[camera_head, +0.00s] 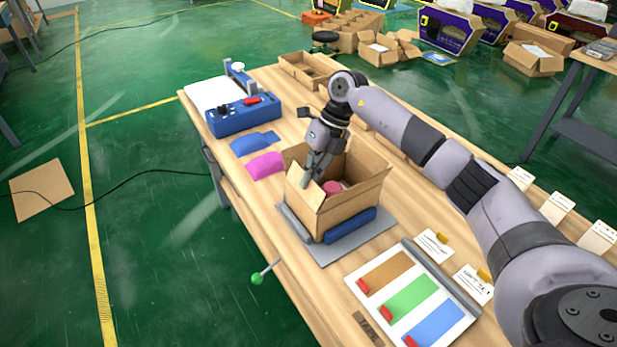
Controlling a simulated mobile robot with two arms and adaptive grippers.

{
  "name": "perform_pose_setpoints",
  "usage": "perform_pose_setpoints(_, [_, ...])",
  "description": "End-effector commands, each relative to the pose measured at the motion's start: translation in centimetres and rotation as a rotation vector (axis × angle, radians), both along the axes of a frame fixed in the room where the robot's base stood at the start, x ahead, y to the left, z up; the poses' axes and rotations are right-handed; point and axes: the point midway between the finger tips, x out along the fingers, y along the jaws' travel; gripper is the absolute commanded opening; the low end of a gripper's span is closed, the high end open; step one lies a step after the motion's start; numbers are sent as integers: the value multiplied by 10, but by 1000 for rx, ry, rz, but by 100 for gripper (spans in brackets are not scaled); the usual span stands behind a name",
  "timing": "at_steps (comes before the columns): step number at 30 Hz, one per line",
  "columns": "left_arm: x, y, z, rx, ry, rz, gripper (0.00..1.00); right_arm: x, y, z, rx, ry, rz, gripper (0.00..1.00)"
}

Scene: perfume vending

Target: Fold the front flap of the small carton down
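The small carton (355,203) stands open-topped on a grey mat (322,254) on the wooden workbench. A reddish-pink item (333,187) shows inside it. Cardboard panels stand up around the opening; which one is the front flap is hard to tell. My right gripper (310,180) reaches down from the far side, its fingertips at the carton's left panel (303,207). Whether they touch it cannot be told. The fingers overlap in this view, so their opening is unclear. I see nothing held between them. My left gripper is out of view.
A blue device (243,115), a blue pouch (254,141) and a pink pouch (266,165) lie to the left. A colour-panel board (410,300) and cards (435,244) lie in front right. A shallow wooden tray (290,68) stands behind.

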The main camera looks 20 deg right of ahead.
Motion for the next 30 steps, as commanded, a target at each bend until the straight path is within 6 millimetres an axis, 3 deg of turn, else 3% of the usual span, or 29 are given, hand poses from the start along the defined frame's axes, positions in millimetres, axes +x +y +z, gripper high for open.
perform_pose_setpoints(24, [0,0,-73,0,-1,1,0,4,-21,-21,502,66,-4,0])
perform_pose_setpoints(30, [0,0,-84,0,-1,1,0,4,-23,-22,572,78,-2,0])
